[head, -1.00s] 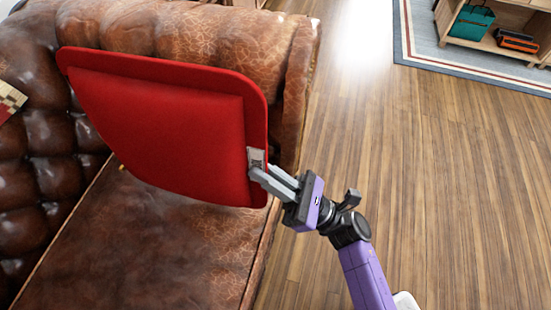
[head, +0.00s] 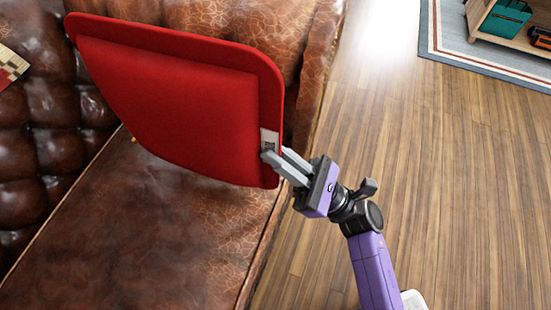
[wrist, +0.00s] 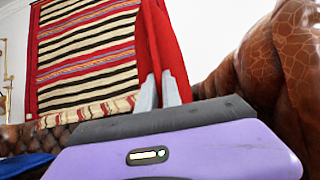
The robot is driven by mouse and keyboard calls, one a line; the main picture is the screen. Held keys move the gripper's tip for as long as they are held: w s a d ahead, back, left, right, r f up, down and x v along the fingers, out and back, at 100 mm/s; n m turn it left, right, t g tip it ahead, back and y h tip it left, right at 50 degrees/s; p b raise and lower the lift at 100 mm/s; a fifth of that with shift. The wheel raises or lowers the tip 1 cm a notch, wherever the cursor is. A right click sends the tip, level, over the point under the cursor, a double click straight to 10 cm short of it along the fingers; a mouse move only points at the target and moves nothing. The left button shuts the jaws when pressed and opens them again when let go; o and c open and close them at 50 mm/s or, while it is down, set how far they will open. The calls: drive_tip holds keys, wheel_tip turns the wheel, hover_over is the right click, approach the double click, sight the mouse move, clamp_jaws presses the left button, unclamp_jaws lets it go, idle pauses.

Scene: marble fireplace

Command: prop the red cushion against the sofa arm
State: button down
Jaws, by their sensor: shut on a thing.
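The red cushion (head: 175,95) is in my gripper (head: 268,155), which is shut on its right edge beside a pale tag. The cushion is tilted and appears to be above the seat of the brown leather sofa (head: 160,235). The sofa arm (head: 255,25) is behind the cushion and partly hidden by it. I cannot tell whether the cushion touches the arm or the seat. In the wrist view the red cushion (wrist: 165,45) shows edge-on between the fingers, with the leather sofa arm (wrist: 285,65) to its right.
A patterned cushion (head: 10,68) lies at the sofa's left back. Wooden floor (head: 450,200) to the right is clear. A rug (head: 470,55) and a wooden shelf (head: 510,40) with a teal container (head: 503,18) stand at upper right. A striped textile (wrist: 90,50) hangs on the wall.

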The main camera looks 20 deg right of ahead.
drive_tip(key=w+d+f+m+t+h+b, duration=0.2)
drive_tip(key=w+d+f+m+b, duration=0.2)
drive_tip(key=w+f+b, duration=0.1)
drive_tip(key=shift+w+d+f+m+t+h, duration=0.2)
drive_tip(key=shift+w+d+m+t+h, duration=0.1)
drive_tip(key=shift+w+d+h, duration=0.15)
drive_tip(key=shift+a, duration=0.1)
drive_tip(key=shift+f+b, duration=0.75)
drive_tip(key=shift+b, duration=0.3)
idle(0.4)
drive_tip(key=shift+w+d+b, duration=0.45)
drive_tip(key=shift+w, duration=0.2)
idle(0.3)
drive_tip(key=c, duration=1.5)
unclamp_jaws()
drive_tip(key=shift+o, duration=0.2)
drive_tip(key=shift+f, duration=0.1)
